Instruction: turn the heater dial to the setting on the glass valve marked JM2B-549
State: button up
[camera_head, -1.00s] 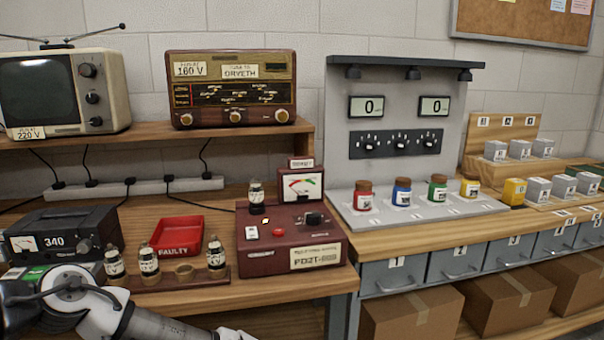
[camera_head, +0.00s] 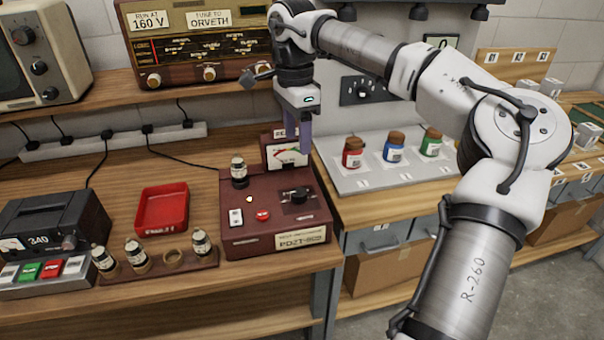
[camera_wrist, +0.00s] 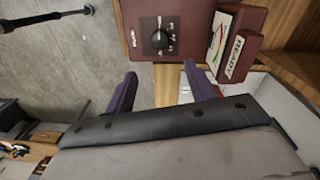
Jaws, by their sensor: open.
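The maroon valve tester (camera_head: 240,210) stands on the bench. Its black heater dial (camera_head: 296,195) is on the top right and also shows in the wrist view (camera_wrist: 160,38); its pale scale marks are too small to read. A glass valve (camera_head: 239,172) stands upright in the tester's top. More glass valves (camera_head: 103,260), (camera_head: 136,252), (camera_head: 201,243) stand in a wooden rack (camera_head: 206,259) with one empty place. The valve markings cannot be read. My gripper (camera_wrist: 160,70) is open and empty, above the tester's back right, apart from the dial.
The tester's meter box (camera_head: 285,150) rises beside the dial, close to my fingers. A red tray (camera_head: 162,208) and a dark power unit (camera_head: 50,225) sit to the left. Coloured jars (camera_head: 394,148) stand on a grey panel to the right. A radio (camera_head: 200,40) is on the shelf.

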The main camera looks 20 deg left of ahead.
aim_at(299, 191)
jog(key=f+p, duration=0.1)
jog(key=f, duration=0.3)
jog(key=f+p, duration=0.1)
jog(key=f, duration=0.8)
jog(key=shift+s+d+f+p, duration=0.15)
jog(key=shift+s+f+p, duration=0.15)
jog(key=shift+s+p, duration=0.1)
jog(key=shift+c, duration=0.2)
jog(key=c, duration=0.9)
jog(key=shift+m+b, duration=0.3)
jog(key=shift+b, duration=0.05)
jog(key=m+b, duration=0.2)
jog(key=m, duration=0.1)
jog(key=shift+w+f+m, duration=0.1)
jog(key=shift+m, duration=0.2)
jog(key=shift+m+b, duration=1.4)
jog(key=shift+m, duration=0.8)
jog(key=shift+r, duration=0.2)
